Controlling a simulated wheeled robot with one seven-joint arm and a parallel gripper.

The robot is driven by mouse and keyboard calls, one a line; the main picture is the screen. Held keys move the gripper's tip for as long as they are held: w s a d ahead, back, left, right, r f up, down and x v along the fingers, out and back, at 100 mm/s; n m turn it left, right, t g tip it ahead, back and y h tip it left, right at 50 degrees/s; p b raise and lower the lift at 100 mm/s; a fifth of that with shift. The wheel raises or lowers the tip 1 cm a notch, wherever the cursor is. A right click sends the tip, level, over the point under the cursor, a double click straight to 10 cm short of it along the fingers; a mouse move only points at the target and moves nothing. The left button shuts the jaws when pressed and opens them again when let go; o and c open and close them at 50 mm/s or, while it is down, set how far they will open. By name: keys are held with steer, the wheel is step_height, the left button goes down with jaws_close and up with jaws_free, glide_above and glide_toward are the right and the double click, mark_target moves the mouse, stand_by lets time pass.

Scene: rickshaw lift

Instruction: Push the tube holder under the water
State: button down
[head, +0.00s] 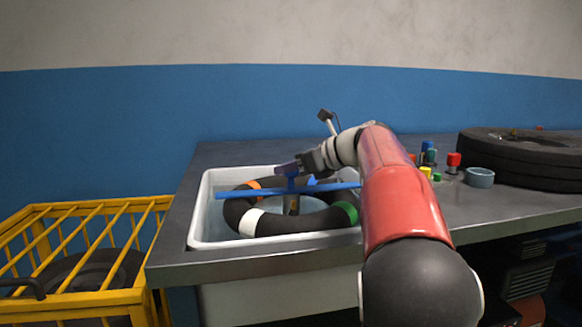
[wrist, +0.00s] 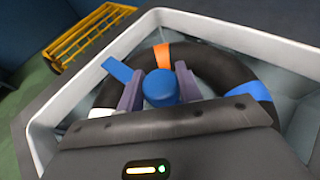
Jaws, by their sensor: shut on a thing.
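The blue tube holder (head: 237,193) has a long crossbar and a round upright grip. Its bar spans the black inner tube (head: 300,222) in the white sink (head: 203,205). The tube has orange, white, green and blue bands; its visible upper side seems above the water (head: 216,212). My gripper (head: 292,170) reaches in from the right and is shut on the holder's grip. In the wrist view the two fingers flank the blue round top (wrist: 161,88). I cannot tell whether the bar presses on the tube, and my gripper's body hides the tube's near part.
The sink is set in a grey metal counter (head: 490,205). Stacked black tyres (head: 520,160), a grey bowl (head: 480,178) and several small coloured caps (head: 454,159) are on its right. A yellow barred crate (head: 95,298) stands at the left. The counter's right front is clear.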

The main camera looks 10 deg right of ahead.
mark_target(291, 200)
step_height(291, 200, down, 9)
steer(key=b, duration=0.2)
steer(key=shift+r+b, duration=0.1)
steer(key=shift+b, duration=0.3)
steer(key=c, duration=1.1)
jaws_free()
steer(key=shift+o, duration=0.8)
steer(key=shift+r, duration=0.1)
steer(key=v, duration=0.7)
steer(key=shift+s+d+r+p, duration=0.15)
steer(key=shift+s+d+p, duration=0.1)
steer(key=shift+s+p, duration=0.1)
